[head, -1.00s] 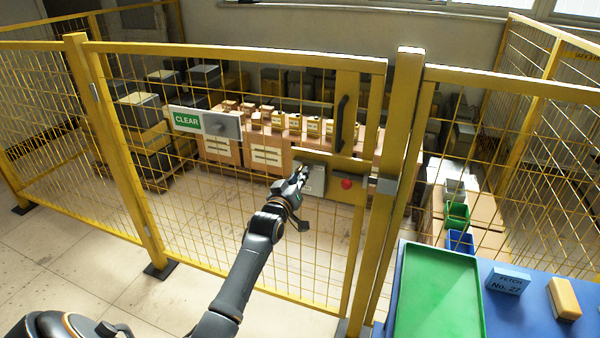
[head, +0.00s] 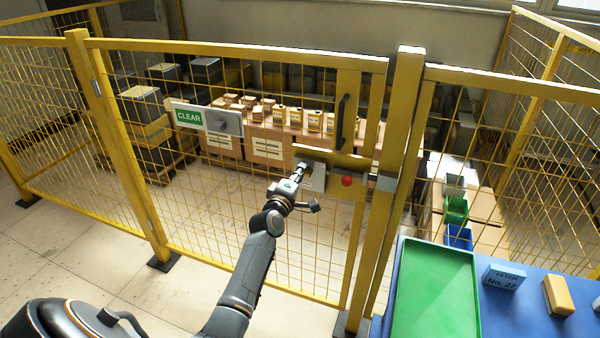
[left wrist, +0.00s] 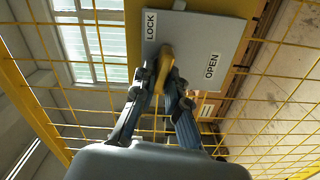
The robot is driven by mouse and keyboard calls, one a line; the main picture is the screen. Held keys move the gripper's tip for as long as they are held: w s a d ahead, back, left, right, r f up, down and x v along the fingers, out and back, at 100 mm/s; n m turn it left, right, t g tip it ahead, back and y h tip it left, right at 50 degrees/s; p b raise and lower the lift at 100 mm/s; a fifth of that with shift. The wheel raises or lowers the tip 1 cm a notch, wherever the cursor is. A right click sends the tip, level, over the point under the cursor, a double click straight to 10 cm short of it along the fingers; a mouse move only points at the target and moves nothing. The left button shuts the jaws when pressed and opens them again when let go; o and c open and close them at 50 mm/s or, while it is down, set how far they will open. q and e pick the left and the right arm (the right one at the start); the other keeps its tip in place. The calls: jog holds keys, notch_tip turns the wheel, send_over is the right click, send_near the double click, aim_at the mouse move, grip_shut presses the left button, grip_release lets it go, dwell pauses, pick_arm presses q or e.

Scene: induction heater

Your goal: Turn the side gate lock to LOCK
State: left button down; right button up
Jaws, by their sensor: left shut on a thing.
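The side gate lock is a grey plate (head: 317,179) on the yellow mesh gate, left of a red button. In the left wrist view the plate (left wrist: 222,35) carries a LOCK label (left wrist: 150,25) and an OPEN label (left wrist: 211,66). A yellow lock handle (left wrist: 166,62) stands out below the plate's lower left part, nearer the LOCK label. My left gripper (head: 301,172) is at the lock and shut on this handle; its fingers (left wrist: 158,90) lie on either side of it. The fingers hide part of the handle. My right gripper is out of view.
The yellow gate post (head: 400,150) stands right of the lock. A dark gate handle (head: 341,122) is above it, and a CLEAR sign (head: 188,118) is at left. A green tray (head: 437,290) lies on the blue table (head: 500,325) at lower right.

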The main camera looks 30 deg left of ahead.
pick_arm(q)
jog(key=shift+n, duration=1.2)
jog(key=c, duration=1.4)
grip_release()
jog(key=shift+f, duration=0.1)
jog(key=shift+o, duration=0.2)
jog(key=v, duration=1.2)
